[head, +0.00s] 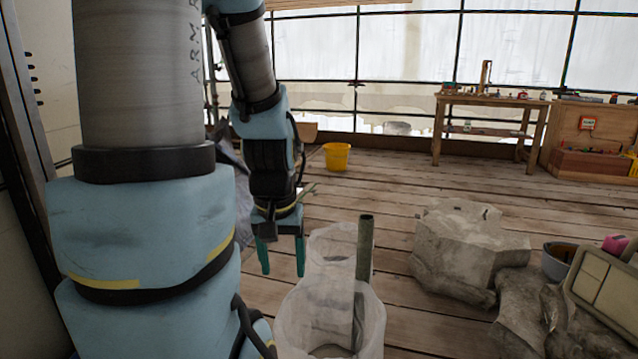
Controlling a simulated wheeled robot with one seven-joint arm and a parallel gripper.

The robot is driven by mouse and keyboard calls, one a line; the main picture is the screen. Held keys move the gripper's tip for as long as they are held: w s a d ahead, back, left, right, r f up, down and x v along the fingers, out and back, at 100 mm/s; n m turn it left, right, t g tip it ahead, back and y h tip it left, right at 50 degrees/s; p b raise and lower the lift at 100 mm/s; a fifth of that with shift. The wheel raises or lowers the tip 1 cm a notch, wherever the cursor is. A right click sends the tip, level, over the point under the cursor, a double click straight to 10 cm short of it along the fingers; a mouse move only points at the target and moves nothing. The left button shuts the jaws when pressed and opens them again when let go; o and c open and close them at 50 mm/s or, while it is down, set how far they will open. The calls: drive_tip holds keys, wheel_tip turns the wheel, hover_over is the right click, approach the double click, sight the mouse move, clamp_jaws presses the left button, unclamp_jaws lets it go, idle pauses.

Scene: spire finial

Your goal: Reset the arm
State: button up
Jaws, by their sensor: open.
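My gripper (281,256) hangs from my arm left of the picture's middle, its green fingers pointing down. The two fingers are apart with nothing between them. It shows above and to the left of a translucent whitish bag or sack (322,310), which has a greenish-grey tube (365,248) standing upright in it. I cannot tell whether the right finger touches the bag's upper edge.
Large pale stone blocks (462,248) lie on the plank floor (400,190) at the right, near a grey bucket (558,262). A yellow bucket (337,157) stands farther back. A wooden workbench (490,101) with small items stands at the back right. Open floor lies between.

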wheel_tip(320, 180, up, 24)
drive_tip(key=p, duration=2.2)
